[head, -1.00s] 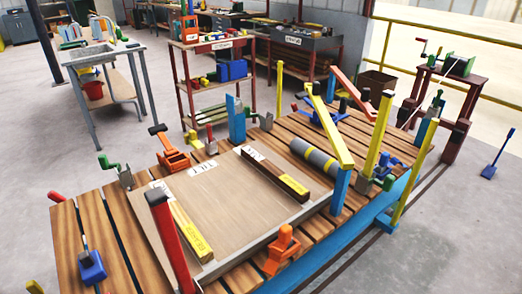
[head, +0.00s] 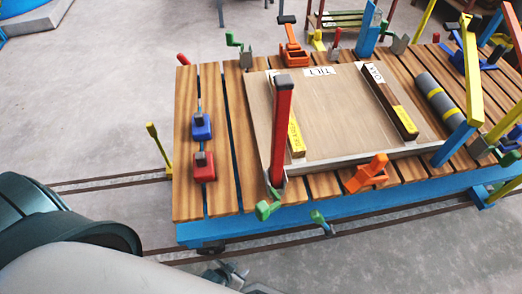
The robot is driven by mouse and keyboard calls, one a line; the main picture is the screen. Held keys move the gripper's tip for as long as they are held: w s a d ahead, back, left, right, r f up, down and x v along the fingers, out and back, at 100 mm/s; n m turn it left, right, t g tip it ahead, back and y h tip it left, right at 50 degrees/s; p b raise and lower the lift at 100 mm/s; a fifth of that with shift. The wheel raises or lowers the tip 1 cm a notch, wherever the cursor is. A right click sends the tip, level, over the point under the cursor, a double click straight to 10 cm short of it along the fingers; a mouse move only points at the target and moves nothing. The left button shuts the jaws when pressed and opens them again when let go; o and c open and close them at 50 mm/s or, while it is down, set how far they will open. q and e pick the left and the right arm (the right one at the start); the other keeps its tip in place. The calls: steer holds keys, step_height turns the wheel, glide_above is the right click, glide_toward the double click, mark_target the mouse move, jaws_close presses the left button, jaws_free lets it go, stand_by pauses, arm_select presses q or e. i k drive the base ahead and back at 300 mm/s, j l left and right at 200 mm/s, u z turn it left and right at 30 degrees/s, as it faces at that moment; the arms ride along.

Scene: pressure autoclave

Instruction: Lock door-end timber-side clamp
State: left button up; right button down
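A slatted timber trolley bed (head: 218,90) on a blue frame carries a flat board (head: 330,105) with two labelled timber bars, one left (head: 295,138) and one right (head: 390,100). A long red lever (head: 281,130) stands up by the left bar, with a green handle (head: 267,210) at its foot. Orange clamps sit behind the board (head: 292,48) and at its front edge (head: 367,174). I cannot tell which is the door-end timber-side clamp. My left gripper (head: 228,275) shows only partly at the bottom, apart from the trolley; its fingers are unclear. My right gripper is out of view.
Blue (head: 201,127) and red (head: 203,166) blocks with dark knobs sit on the left slats. Yellow levers (head: 470,70) and a grey roll (head: 437,98) stand or lie right. Rails (head: 110,182) run under the trolley. The floor (head: 100,105) at left is clear.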

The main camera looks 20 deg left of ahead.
mark_target(263, 210)
steer(key=u, duration=0.6)
steer(key=i+j, duration=0.1)
steer(key=j, duration=2.4)
steer(key=i+j, duration=0.15)
steer(key=j, duration=1.1)
steer(key=z, duration=1.4)
